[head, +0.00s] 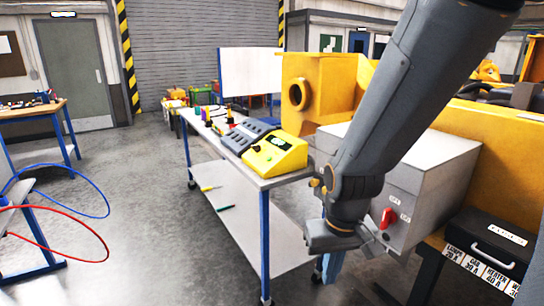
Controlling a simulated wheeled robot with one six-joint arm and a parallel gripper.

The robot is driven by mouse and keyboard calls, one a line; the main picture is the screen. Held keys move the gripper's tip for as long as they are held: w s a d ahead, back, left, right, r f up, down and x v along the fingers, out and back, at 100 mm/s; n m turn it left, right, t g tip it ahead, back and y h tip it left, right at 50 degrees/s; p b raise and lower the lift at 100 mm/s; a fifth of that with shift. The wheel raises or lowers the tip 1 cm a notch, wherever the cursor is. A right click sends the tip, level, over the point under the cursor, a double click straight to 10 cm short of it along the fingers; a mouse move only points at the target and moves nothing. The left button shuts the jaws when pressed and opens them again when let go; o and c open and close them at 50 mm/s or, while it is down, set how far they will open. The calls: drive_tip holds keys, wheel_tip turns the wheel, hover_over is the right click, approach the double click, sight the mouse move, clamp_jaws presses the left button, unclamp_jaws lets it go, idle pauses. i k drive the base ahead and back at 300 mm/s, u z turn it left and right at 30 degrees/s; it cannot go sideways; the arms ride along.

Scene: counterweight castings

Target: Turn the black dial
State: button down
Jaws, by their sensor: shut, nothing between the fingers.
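I cannot make out a black dial for certain. A yellow control box (275,153) sits on the near end of the work table, with a dark oval face (280,142) and small coloured buttons; the face is too small to read. A grey cabinet (405,185) on the right has a red rotary switch (388,217) on its front. My arm hides part of the cabinet.
The work table (290,182) holds grey panels and small coloured items; a lower shelf (262,235) bears pens. A black case (488,243) with labels below is at the right. Yellow machinery (310,85) stands behind. Red and blue hoses lie left; the middle floor is clear.

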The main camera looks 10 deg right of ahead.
sight(257, 148)
drive_tip(key=u, duration=0.15)
drive_tip(key=i, duration=1)
